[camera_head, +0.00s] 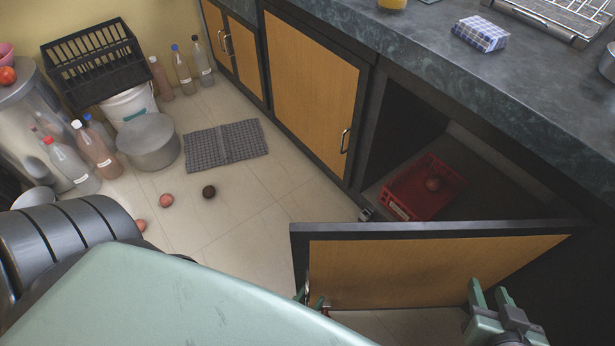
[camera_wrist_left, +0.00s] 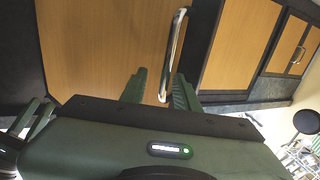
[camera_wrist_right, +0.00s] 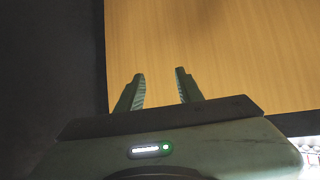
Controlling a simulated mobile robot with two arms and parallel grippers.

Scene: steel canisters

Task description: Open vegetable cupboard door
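The cupboard door (camera_head: 420,268), a wood panel in a dark frame, stands swung wide open towards me. The cupboard (camera_head: 480,165) behind it shows a red crate (camera_head: 408,205) with a round reddish item (camera_head: 432,184). My left gripper (camera_head: 312,302) is at the door's left end, mostly hidden by my arm. In the left wrist view its fingers (camera_wrist_left: 158,88) are apart, with the metal handle (camera_wrist_left: 176,45) between them, closer to the right finger. My right gripper (camera_head: 490,298) is in front of the door panel (camera_wrist_right: 220,50), its fingers (camera_wrist_right: 161,83) open and empty.
A closed cupboard door (camera_head: 310,85) adjoins the opening, under a dark countertop (camera_head: 440,50). A grey mat (camera_head: 225,145), round items, bottles, a lidded pot (camera_head: 148,140) and a black rack (camera_head: 95,60) occupy the left floor area. The floor between mat and door is mostly clear.

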